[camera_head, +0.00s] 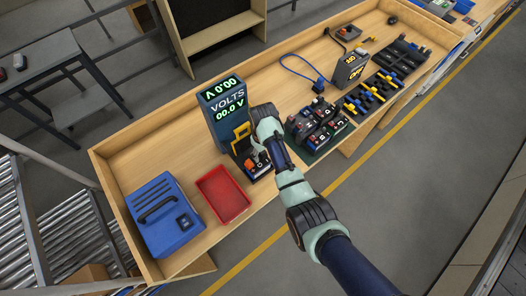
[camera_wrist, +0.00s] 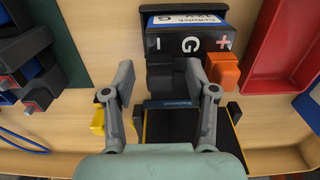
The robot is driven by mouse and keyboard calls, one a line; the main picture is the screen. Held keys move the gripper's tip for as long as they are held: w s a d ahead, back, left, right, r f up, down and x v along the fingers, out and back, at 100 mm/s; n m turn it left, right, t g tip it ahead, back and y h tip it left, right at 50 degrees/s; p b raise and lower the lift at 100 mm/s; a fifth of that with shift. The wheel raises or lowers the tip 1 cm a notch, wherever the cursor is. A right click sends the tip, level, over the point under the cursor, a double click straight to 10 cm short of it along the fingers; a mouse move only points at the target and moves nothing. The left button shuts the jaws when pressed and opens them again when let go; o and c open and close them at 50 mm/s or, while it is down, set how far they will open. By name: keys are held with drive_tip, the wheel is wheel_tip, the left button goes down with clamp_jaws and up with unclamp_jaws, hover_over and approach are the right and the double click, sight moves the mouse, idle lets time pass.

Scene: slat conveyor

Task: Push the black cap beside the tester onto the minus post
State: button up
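The tester (camera_head: 221,108) stands upright on the bench, its display reading zero volts. A dark battery (camera_wrist: 190,41) with a blue and white label sits in front of it, marked with a minus, a G and a plus. An orange cap (camera_wrist: 224,71) is at the plus end. A black cap-like block (camera_wrist: 160,77) is at the minus end, between my fingers. I cannot tell whether it is seated on the post, which is hidden. My gripper (camera_wrist: 160,72) is open, with a finger either side of the block and visible gaps. In the head view my gripper (camera_head: 251,148) hides part of the battery.
A red tray (camera_head: 222,194) and a blue case (camera_head: 163,214) lie left of the tester. Several batteries (camera_head: 318,122) stand on a green mat to the right. A blue cable (camera_head: 300,67) lies farther back. Raised wooden rims edge the bench.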

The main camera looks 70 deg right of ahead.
wheel_tip(320, 180, up, 8)
drive_tip(key=shift+f, duration=0.2)
idle(0.8)
drive_tip(key=w+a+r+n+t+h+p, duration=0.1)
drive_tip(key=w+a+r+n+t+p, duration=0.15)
drive_tip(key=w+a+r, duration=0.5)
drive_tip(key=w+a+r+n+t+h+p, duration=0.1)
drive_tip(key=w+a+r+t+h, duration=0.3)
drive_tip(key=a, duration=0.6)
drive_tip(key=s+a+r+n+t+y+p, duration=0.1)
drive_tip(key=a+r+t+y, duration=0.1)
drive_tip(key=a+r, duration=0.6)
drive_tip(key=s+a+r+n+t+y+p, duration=0.1)
drive_tip(key=a+r+t+y, duration=0.2)
drive_tip(key=a+r, duration=0.5)
drive_tip(key=a+t, duration=0.1)
drive_tip(key=a, duration=0.5)
drive_tip(key=shift+s+n, duration=0.15)
drive_tip(key=shift+n, duration=0.2)
